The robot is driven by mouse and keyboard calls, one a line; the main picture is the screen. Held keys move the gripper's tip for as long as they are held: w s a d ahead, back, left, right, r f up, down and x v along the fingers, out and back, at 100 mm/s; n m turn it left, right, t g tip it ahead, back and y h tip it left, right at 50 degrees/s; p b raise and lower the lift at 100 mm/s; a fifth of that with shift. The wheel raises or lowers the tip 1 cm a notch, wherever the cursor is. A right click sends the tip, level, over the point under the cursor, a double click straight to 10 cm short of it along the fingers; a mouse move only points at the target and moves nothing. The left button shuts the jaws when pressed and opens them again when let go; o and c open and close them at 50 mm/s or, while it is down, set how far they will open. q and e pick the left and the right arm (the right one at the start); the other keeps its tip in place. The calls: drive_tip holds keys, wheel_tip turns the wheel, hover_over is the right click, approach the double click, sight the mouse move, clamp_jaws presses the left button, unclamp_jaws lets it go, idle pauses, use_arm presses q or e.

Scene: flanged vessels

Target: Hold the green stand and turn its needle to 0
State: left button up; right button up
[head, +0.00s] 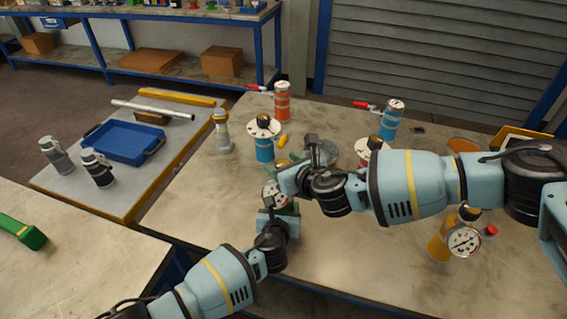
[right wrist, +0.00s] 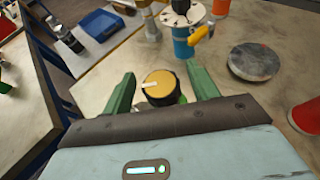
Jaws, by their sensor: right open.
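The green stand is mostly hidden by my two grippers; a white dial face (head: 272,192) with dark marks shows between them in the head view. In the right wrist view a black knob with a yellow top (right wrist: 160,84) and a white pointer line stands between my right fingers, with a bit of green (right wrist: 183,99) below it. My right gripper (right wrist: 163,78) is open, one green finger on each side of the knob, with visible gaps. My left gripper (head: 272,222) is low beside the stand; its fingers are hidden.
A blue vessel with a white flange (head: 264,148) stands just behind, a yellow handle on its side. Orange (head: 282,105) and blue (head: 390,122) vessels stand farther back. A yellow vessel with a gauge (head: 440,243) is at right. A grey disc (right wrist: 254,62) lies nearby.

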drive_tip(key=c, duration=1)
drive_tip(key=shift+a+m+t+h, duration=0.1)
drive_tip(key=shift+m+t+h, duration=0.6)
drive_tip(key=shift+m+h, duration=0.55)
drive_tip(key=shift+m+t+h, duration=0.3)
drive_tip(key=shift+m+h, duration=1.25)
drive_tip(key=shift+h, duration=0.3)
drive_tip(key=o, duration=1)
drive_tip(key=shift+s, duration=0.1)
drive_tip(key=v, duration=1.1)
drive_tip(key=shift+s+r, duration=0.15)
drive_tip(key=shift+s, duration=0.2)
